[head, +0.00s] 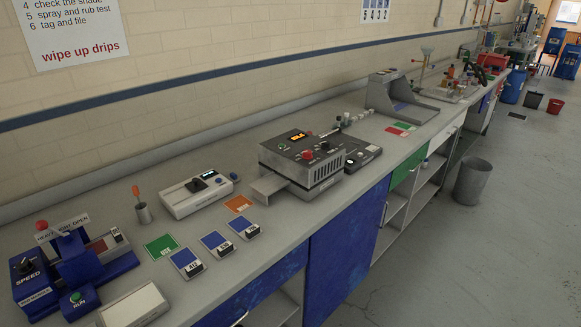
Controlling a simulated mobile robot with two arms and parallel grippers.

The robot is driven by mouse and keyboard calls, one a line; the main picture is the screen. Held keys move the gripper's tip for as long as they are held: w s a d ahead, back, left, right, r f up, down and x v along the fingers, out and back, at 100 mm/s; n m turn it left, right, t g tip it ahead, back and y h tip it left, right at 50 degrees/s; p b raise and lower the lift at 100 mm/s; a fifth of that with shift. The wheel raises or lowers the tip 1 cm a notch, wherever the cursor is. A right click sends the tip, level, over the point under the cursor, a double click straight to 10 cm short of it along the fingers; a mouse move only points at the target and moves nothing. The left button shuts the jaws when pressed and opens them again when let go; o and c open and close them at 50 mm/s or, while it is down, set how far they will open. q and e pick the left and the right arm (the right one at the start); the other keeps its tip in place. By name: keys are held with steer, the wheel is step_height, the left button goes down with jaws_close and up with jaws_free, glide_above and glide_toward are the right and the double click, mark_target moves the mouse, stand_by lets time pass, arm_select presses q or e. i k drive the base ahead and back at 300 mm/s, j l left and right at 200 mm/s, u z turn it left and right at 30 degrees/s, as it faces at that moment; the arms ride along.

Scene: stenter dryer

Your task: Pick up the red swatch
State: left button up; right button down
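Small flat red and green pieces lie together on the counter near the grey angled stand; a red one (393,131) is at their front left. They are too small to tell whether one is the red swatch. A dark red patch (100,246) shows on the blue machine (80,262) at the lower left. An orange swatch (238,203) lies flat left of the grey control box. Neither of my grippers is in view.
The long grey counter (250,262) runs along the wall. On it stand a white instrument (198,194), a cup (144,213) with an orange-handled tool, a grey control box (300,160) and a grey angled stand (402,95).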

mark_target(103, 245)
steer(key=l+u, duration=0.1)
steer(key=u, duration=1.95)
